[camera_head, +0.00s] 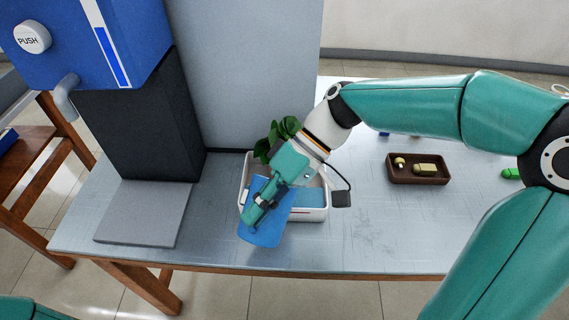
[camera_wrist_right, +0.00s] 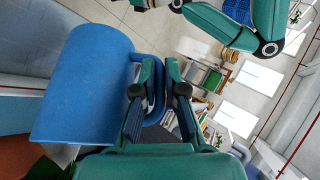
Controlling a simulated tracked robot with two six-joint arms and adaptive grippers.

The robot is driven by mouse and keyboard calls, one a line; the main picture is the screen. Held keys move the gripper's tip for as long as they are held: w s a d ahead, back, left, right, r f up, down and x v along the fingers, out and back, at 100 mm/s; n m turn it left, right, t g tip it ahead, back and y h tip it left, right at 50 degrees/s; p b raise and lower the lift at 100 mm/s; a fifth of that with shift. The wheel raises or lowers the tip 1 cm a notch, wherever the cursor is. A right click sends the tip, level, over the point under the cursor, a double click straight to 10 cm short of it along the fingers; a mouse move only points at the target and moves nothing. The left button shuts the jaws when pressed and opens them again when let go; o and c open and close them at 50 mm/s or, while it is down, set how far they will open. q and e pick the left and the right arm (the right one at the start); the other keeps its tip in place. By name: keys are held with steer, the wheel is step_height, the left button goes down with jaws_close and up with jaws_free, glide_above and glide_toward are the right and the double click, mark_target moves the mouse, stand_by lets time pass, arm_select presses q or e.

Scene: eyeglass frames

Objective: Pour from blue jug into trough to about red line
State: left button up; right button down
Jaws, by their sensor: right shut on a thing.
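The blue jug (camera_head: 262,236) is held over the front left of the white trough (camera_head: 313,215). It looks tilted, but I cannot see its mouth or any stream. My right gripper (camera_head: 257,212) is shut on the jug's handle; the wrist view shows the blue jug (camera_wrist_right: 85,85) left of the gripper (camera_wrist_right: 166,75), with the handle between the fingers. A blue surface shows inside the trough at right. A thin red mark shows low on its front wall; the level against it cannot be told. My left gripper is out of view.
A leafy green plant (camera_head: 277,140) rises at the trough's back. A brown tray (camera_head: 418,180) with small items lies to the right, with clear table between. A blue and black dispenser (camera_head: 140,125) with a grey base stands left. A grey panel (camera_head: 245,70) stands behind.

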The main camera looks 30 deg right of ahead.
steer(key=shift+s+a+f+h, duration=0.15)
steer(key=shift+a+f+h, duration=0.1)
steer(key=shift+f+h, duration=0.05)
steer(key=shift+r+t, duration=0.1)
steer(key=shift+t, duration=0.2)
steer(key=shift+s+a+r+n+t+h+p, duration=0.25)
steer(key=shift+t+h+p, duration=0.15)
steer(key=shift+h, duration=0.2)
steer(key=shift+s+a+r+n+t+h+p, duration=0.15)
steer(key=shift+a+n+t+h+p, duration=0.1)
steer(key=shift+t+h, duration=0.25)
steer(key=shift+f+h, duration=0.1)
steer(key=shift+h, duration=0.3)
steer(key=shift+f, duration=0.15)
